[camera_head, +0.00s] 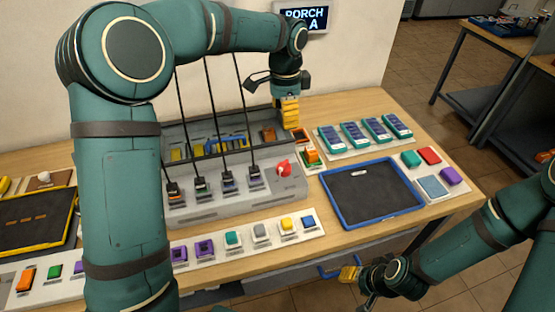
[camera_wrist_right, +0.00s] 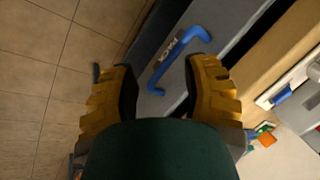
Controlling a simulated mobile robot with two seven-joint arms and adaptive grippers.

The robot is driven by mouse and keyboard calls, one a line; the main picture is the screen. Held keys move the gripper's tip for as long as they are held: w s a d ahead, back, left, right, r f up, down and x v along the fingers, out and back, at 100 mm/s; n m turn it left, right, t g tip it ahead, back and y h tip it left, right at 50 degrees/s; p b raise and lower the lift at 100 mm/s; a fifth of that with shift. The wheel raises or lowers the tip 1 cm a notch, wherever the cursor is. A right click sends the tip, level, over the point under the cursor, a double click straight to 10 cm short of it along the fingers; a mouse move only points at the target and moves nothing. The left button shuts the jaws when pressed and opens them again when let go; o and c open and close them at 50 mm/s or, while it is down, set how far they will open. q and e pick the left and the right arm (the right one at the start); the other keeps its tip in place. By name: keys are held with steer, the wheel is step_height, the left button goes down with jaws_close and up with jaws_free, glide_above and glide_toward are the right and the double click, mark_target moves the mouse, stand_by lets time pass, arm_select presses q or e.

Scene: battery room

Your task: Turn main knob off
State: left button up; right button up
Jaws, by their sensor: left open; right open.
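The red knob (camera_head: 283,168) sits on the right end of the grey console (camera_head: 200,207) in the head view. My left gripper (camera_head: 290,113) hangs above and behind the knob, pointing down, apart from it. It is open, though its yellow fingers look close together from this side. My right gripper (camera_head: 350,274) is low in front of the table's front edge, open and empty. In the right wrist view its two yellow fingers (camera_wrist_right: 160,95) stand apart, with a blue drawer handle (camera_wrist_right: 180,55) beyond them.
A blue-rimmed dark tray (camera_head: 326,190) lies right of the console. Teal modules (camera_head: 366,133) stand behind it, coloured blocks (camera_head: 430,157) to its right. Several blocks sit on a strip (camera_head: 260,233) along the front. A sign (camera_head: 304,18) hangs on the wall. Cables rise from the console.

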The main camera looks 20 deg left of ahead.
mark_target(284, 164)
arm_select(q)
steer(key=f+b, duration=0.3)
steer(key=f, duration=0.7)
steer(key=f+b, duration=0.4)
steer(key=f, duration=0.5)
steer(key=shift+s+d+f, duration=0.15)
steer(key=shift+s+f, duration=0.05)
steer(key=shift+f, duration=0.15)
arm_select(e)
step_height(284, 164, down, 9)
steer(key=s, duration=0.1)
steer(key=shift+s, duration=0.25)
arm_select(q)
steer(key=c, duration=1)
